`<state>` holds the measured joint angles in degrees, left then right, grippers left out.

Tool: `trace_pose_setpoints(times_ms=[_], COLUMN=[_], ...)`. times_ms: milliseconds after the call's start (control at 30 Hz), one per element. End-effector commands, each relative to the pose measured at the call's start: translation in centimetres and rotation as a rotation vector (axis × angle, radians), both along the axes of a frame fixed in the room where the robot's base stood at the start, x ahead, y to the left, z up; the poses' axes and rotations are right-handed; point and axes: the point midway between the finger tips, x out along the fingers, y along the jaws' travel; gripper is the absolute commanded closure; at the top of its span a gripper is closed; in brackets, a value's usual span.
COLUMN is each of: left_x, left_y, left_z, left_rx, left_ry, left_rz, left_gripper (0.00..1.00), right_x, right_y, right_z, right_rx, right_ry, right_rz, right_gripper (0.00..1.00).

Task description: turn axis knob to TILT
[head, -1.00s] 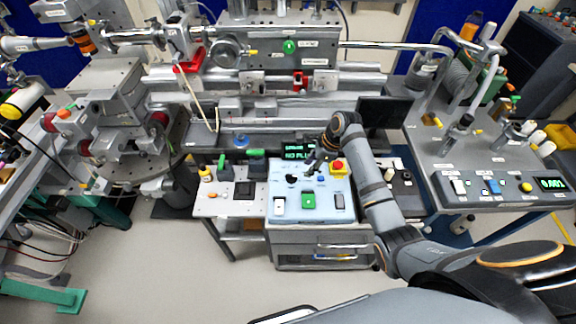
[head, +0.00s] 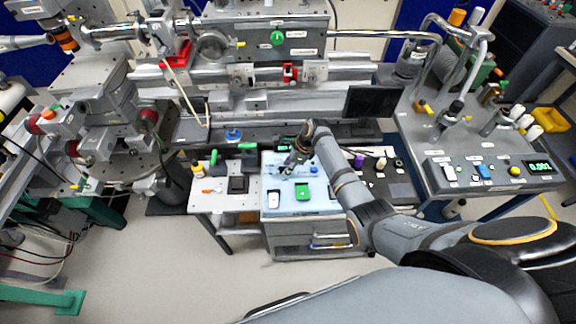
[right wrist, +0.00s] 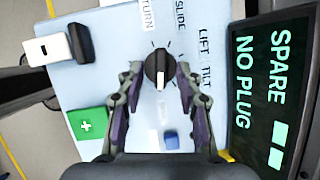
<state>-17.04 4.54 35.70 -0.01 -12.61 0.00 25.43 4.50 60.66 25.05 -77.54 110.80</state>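The axis knob (right wrist: 158,68) is black and round with a white pointer line, on a pale blue panel (right wrist: 110,25). The labels TURN, SLIDE, LIFT and TILT (right wrist: 207,76) stand around its top and right side in the right wrist view. The white line points down in that view, not at the TILT label. My right gripper (right wrist: 159,72) is open, with one finger on each side of the knob; I cannot tell whether either touches it. In the head view my right gripper (head: 287,168) is over the panel and largely hides the knob. My left gripper is not in view.
The panel also holds a green button (right wrist: 87,124), a blue button (right wrist: 171,139) and a black-and-white rocker switch (right wrist: 48,49). A dark screen (right wrist: 272,90) reading SPARE NO PLUG stands close on the right. Heavy rail equipment (head: 260,75) fills the back.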

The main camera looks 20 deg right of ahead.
Motion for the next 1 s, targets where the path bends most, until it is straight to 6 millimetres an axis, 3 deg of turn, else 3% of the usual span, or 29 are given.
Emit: trace_pose_setpoints(times_ms=[200, 467, 1000], left_x=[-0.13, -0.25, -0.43], left_y=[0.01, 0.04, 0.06], left_z=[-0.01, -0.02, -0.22], left_rx=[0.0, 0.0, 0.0], left_ry=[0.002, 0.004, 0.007], left_rz=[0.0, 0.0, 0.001], left_gripper=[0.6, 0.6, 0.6], right_x=[0.02, 0.0, 0.17], right_y=[0.01, -0.02, -0.09], right_z=[-0.02, -0.02, -0.03], right_rx=[0.0, 0.0, 0.0], right_ry=[-0.001, 0.0, 0.0], right_rz=[0.0, 0.0, 0.083], right_gripper=[0.64, 0.99, 1.0])
